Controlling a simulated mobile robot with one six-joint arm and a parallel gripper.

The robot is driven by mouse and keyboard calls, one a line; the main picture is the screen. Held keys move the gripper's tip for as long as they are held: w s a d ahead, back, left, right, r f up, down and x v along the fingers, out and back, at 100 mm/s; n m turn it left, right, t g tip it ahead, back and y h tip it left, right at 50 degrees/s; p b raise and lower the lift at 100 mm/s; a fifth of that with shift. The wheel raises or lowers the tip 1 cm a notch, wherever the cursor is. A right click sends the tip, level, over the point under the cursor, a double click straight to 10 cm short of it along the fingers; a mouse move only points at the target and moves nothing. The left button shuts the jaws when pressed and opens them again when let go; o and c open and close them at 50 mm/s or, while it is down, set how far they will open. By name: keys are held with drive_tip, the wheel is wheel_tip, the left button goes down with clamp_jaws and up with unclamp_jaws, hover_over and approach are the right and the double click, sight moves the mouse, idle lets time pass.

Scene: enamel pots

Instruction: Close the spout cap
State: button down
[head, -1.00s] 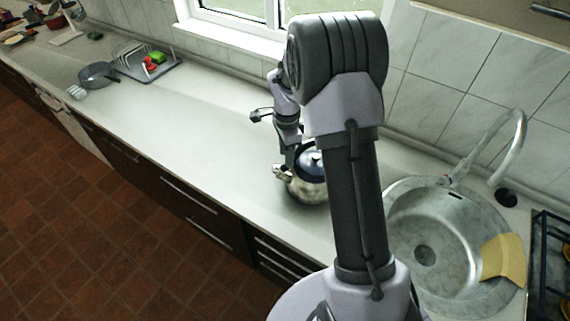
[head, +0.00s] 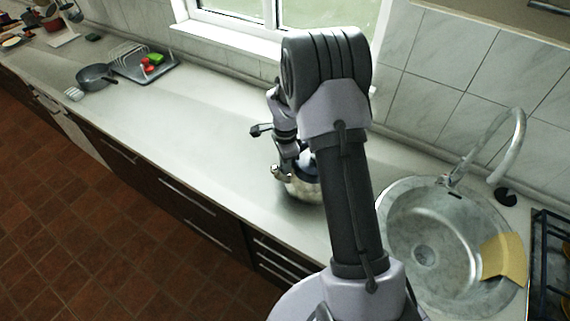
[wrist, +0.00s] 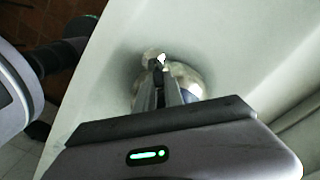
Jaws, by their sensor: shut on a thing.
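A shiny metal kettle (head: 303,191) with a dark blue lid stands on the counter, partly hidden behind my arm in the head view. Its spout (head: 279,173) points left. In the wrist view the kettle's round body (wrist: 190,82) is mostly covered by my gripper (wrist: 158,68). My gripper's fingertips are together at the spout cap (wrist: 152,54) and are shut on it. In the head view my gripper (head: 287,170) is just at the spout. Whether the cap is open or down on the spout cannot be made out.
A round metal sink (head: 400,225) with a yellow cloth (head: 502,256) lies to the right, beside a stove (head: 552,250). A dark pan (head: 95,76) and a dish rack (head: 140,65) stand far left. The counter (head: 190,130) between them and the kettle is clear.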

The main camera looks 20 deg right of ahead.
drive_tip(key=shift+b, duration=0.45)
drive_tip(key=h+b, duration=0.2)
drive_tip(key=b, duration=0.1)
drive_tip(key=a+h+b, duration=0.1)
drive_tip(key=shift+w+f, duration=0.15)
drive_tip(key=shift+f, duration=0.1)
drive_tip(key=h+b, duration=0.1)
drive_tip(key=b, duration=0.1)
drive_tip(key=h+b, duration=0.1)
drive_tip(key=b, duration=0.2)
drive_tip(key=shift+a+h, duration=0.3)
drive_tip(key=shift+h, duration=0.1)
drive_tip(key=h+b, duration=0.1)
drive_tip(key=b, duration=0.1)
drive_tip(key=h+b, duration=0.2)
drive_tip(key=shift+a+r+g, duration=0.1)
drive_tip(key=shift+a+g, duration=0.25)
drive_tip(key=shift+g, duration=0.05)
drive_tip(key=shift+a+r+h+b, duration=0.1)
drive_tip(key=shift+a+h+b, duration=0.1)
drive_tip(key=shift+h+b, duration=0.95)
drive_tip(key=shift+h, duration=0.55)
drive_tip(key=shift+p, duration=0.3)
drive_tip(key=c, duration=1.4)
unclamp_jaws()
drive_tip(key=shift+c, duration=0.2)
